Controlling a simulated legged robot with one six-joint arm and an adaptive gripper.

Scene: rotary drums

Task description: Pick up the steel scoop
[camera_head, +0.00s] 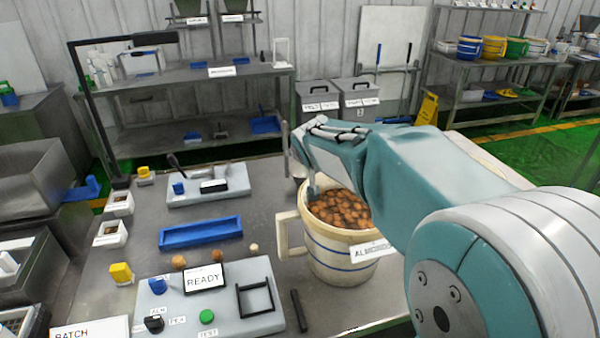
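My arm reaches in from the right, and my gripper (303,168) is at the left rim of a cream bucket (340,262) with blue bands and a side handle. The bucket is filled with brown almonds (342,208) and has a label on its front. One grey finger-like part points down at the bucket's inner left edge. A dark upright bar stands just left of my wrist; I cannot tell whether it is a finger or a handle. I cannot make out the steel scoop clearly; my wrist covers part of this area. The gripper's opening is not clear.
A blue tray (201,233) lies on the table left of the bucket. In front are a grey panel with a READY sign (204,279), a green button (207,316) and a black frame (257,300). A dark rod (299,310) lies nearby. A scale-like board (208,190) is behind.

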